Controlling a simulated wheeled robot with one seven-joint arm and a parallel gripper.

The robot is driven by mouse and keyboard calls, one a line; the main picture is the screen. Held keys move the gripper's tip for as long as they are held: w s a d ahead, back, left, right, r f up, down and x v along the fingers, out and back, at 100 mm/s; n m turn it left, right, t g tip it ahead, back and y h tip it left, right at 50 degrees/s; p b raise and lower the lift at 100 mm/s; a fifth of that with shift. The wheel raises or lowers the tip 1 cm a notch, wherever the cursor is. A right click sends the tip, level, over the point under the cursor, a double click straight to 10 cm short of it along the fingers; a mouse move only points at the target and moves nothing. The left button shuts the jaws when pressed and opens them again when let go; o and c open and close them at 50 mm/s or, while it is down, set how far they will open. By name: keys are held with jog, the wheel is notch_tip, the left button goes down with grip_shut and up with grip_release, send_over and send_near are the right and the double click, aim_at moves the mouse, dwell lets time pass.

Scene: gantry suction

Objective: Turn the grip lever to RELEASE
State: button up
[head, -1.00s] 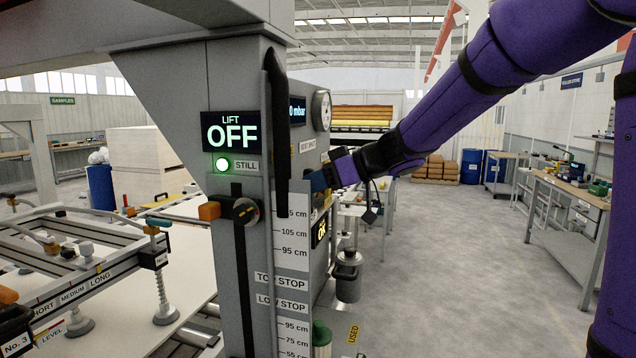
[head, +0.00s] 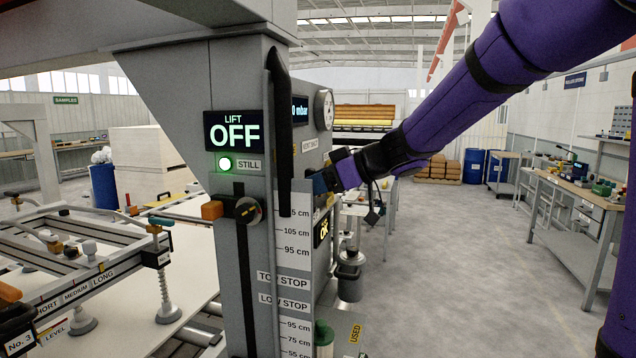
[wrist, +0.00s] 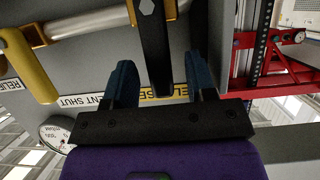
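The black grip lever (wrist: 156,50) shows in the wrist view, with a hex bolt at its upper end. It reaches down between the two blue fingers of my gripper (wrist: 160,80). The gripper is open, with a gap to the lever on each side. The lever's lower end overlaps a yellow and black label (wrist: 168,92) whose visible letters fit RELEASE; the lever and a finger hide part of it. In the head view my gripper (head: 320,183) is at the side panel of the grey column (head: 240,85), partly hidden, and the lever cannot be made out.
A yellow handle (wrist: 32,62) on a metal pipe (wrist: 90,24) lies left of my fingers in the wrist view, near a round gauge (wrist: 62,133). A red frame (wrist: 265,50) stands to the right. In the head view the LIFT display (head: 233,131) reads OFF; open floor (head: 450,260) lies right.

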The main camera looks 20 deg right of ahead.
jog(key=v, duration=1)
jog(key=shift+s+d, duration=0.25)
jog(key=shift+d, duration=0.05)
jog(key=shift+s, duration=0.1)
jog(key=s+a+f+m+g+h, duration=0.2)
jog(key=s, duration=0.5)
jog(key=s+a+f+m+g+h, duration=0.1)
jog(key=s+f+m+h, duration=0.15)
jog(key=s, duration=0.35)
jog(key=s+d+f+m+h, duration=0.2)
jog(key=s+m+h, duration=0.1)
jog(key=s, duration=0.2)
jog(key=s+d+f+m+h, duration=0.2)
jog(key=s+m+h, duration=0.1)
jog(key=s, duration=0.3)
jog(key=shift+d+f, duration=0.35)
jog(key=shift+d, duration=0.05)
jog(key=shift+m, duration=0.25)
